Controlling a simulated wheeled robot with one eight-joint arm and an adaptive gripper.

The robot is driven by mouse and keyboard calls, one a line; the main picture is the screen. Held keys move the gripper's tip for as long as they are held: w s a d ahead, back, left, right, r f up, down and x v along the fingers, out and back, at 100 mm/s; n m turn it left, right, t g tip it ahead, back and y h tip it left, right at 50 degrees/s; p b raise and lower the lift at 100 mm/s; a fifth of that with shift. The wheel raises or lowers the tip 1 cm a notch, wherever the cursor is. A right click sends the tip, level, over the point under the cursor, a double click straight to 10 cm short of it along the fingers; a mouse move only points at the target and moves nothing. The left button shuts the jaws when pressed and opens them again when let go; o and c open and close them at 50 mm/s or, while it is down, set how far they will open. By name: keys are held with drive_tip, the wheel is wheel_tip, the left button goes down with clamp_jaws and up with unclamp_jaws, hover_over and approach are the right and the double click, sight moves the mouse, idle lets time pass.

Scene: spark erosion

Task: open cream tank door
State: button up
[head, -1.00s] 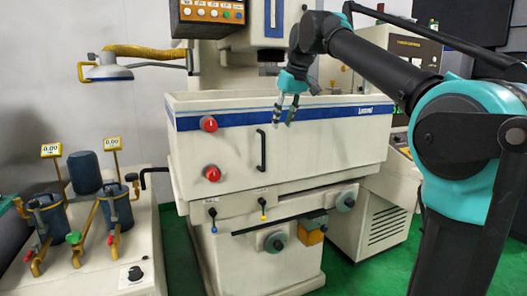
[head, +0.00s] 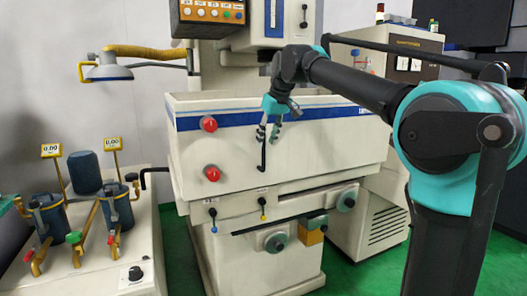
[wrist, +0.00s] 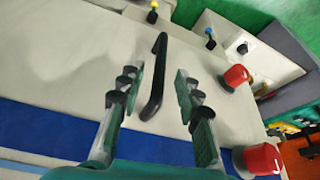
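The cream tank door (head: 325,150) is the front panel of the machine's tank, with a blue stripe along its top. It looks flush with the tank. Its upright black handle (head: 262,158) is partly hidden by my gripper in the head view. My gripper (head: 268,134) is open, at the handle's upper part, fingers pointing down. In the wrist view, the handle (wrist: 154,85) shows whole between the two spread fingers of my gripper (wrist: 159,73), with a gap on each side. How far the fingertips are from the door is hard to tell.
Two red knobs, upper (head: 208,124) and lower (head: 212,173), sit left of the handle. Small blue (head: 213,213) and yellow (head: 262,202) levers are below the door. A bench with pumps and gauges (head: 112,235) stands at left. Green floor is in front.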

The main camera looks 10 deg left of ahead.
hover_over(264, 167)
drive_tip(key=shift+s+d+f+x, duration=0.1)
drive_tip(key=shift+d+x, duration=0.05)
drive_tip(key=shift+x, duration=0.65)
drive_tip(key=shift+s+d+f+x, duration=0.1)
drive_tip(key=shift+d+x, duration=0.05)
drive_tip(key=shift+x, duration=0.65)
drive_tip(key=shift+s+d+x, duration=0.1)
drive_tip(key=shift+d+x, duration=0.05)
drive_tip(key=shift+x, duration=0.65)
drive_tip(key=shift+c, duration=0.3)
clamp_jaws()
